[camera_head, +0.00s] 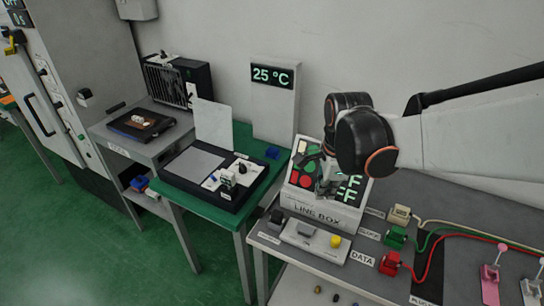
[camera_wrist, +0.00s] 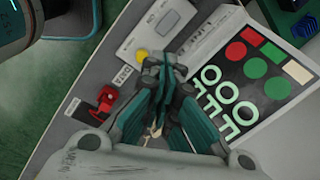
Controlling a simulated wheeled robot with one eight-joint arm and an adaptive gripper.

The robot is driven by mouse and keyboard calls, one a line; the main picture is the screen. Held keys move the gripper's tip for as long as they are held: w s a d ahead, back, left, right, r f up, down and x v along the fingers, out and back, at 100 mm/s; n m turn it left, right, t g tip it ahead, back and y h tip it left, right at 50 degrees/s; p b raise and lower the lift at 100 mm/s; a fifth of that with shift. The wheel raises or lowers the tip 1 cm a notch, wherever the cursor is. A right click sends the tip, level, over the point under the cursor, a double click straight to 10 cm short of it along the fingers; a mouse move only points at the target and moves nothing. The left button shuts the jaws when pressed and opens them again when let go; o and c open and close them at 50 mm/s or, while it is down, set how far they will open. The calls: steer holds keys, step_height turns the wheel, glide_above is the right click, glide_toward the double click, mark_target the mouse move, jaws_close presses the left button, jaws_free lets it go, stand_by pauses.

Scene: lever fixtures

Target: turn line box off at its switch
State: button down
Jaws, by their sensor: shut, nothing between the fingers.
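The line box (camera_head: 316,212) is a sloped white unit with its name on the front. Its dark face carries red, green and cream shapes and bright "OFF" lettering; this face (camera_wrist: 226,78) fills the right of the wrist view. My gripper (camera_head: 328,188) is in front of that face and hides part of it. In the wrist view my gripper (camera_wrist: 158,110) is shut and empty, its fingers between the face and a pale strip (camera_wrist: 135,45). That strip bears a grey piece (camera_head: 305,229) and a yellow button (camera_head: 335,241). I cannot tell whether my fingers touch anything.
A red block (camera_head: 390,263) and green block (camera_head: 396,237) with cables are right of the strip, by a DATA label. A green table (camera_head: 235,210) with a dark tray stands left. Pink and white levers are at far right.

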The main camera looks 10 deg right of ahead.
steer(key=f+m, duration=0.1)
steer(key=m, duration=0.1)
steer(key=w+f+m+g, duration=0.1)
steer(key=f+m, duration=0.1)
steer(key=w+d+f+m, duration=0.1)
steer(key=shift+w+f+m+g, duration=0.2)
steer(key=shift+f+m+g, duration=0.1)
steer(key=shift+f+m, duration=0.1)
steer(key=shift+f, duration=0.1)
steer(key=b, duration=0.6)
glide_toward(305, 229)
steer(key=d+f, duration=0.1)
steer(key=f, duration=0.1)
steer(key=s+d+f, duration=0.1)
steer(key=f, duration=0.1)
steer(key=s+d+f, duration=0.1)
steer(key=f, duration=0.2)
steer(key=shift+d, duration=0.15)
steer(key=shift+s+d+f+y+b, duration=0.1)
steer(key=shift+d+f+y+b, duration=0.05)
steer(key=shift+f+y+b, duration=0.3)
steer(key=shift+r, duration=0.1)
